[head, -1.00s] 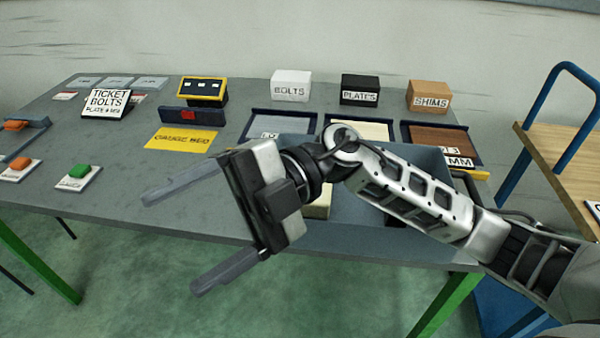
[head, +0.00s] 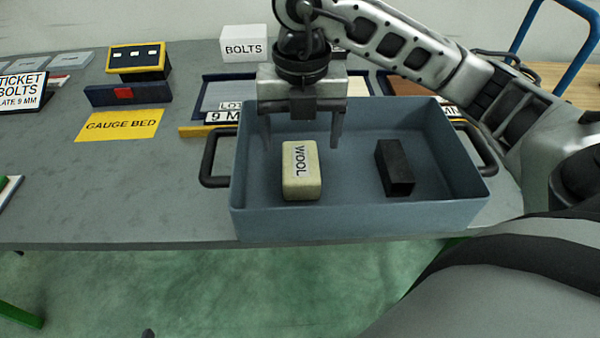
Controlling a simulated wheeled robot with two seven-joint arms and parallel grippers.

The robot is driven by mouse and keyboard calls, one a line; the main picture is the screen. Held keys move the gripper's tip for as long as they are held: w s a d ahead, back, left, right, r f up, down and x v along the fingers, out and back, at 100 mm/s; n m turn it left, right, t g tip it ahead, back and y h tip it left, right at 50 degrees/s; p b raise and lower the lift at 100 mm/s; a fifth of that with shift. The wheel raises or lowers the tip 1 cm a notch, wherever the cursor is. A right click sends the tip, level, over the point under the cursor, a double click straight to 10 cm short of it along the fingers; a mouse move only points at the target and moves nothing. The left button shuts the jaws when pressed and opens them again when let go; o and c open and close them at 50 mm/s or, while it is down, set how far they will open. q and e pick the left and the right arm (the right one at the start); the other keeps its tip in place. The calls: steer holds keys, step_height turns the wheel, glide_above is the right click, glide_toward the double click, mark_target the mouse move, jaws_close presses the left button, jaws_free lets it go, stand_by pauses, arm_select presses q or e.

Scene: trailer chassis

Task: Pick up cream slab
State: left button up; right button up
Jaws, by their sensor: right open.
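A cream slab (head: 358,86) lies in the middle one of three trays at the back of the bench. Only a small strip of it shows, as my right gripper and arm cover most of it. My right gripper (head: 301,143) points down with its two fingers spread and nothing between them. Its fingertips are over the blue-grey bin (head: 350,215), in front of the slab in the picture. A cream block labelled WOOL (head: 302,172) lies in the bin just below the fingertips; their height over it is unclear. My left gripper is out of view.
A black block (head: 395,168) lies in the bin's right half. The bin has dark handles at both sides. A grey slab tray (head: 228,95) is left of the gripper.

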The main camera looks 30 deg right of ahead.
mark_target(301, 160)
step_height(301, 160, down, 7)
steer(key=shift+w+f, duration=0.15)
steer(key=c, duration=1.1)
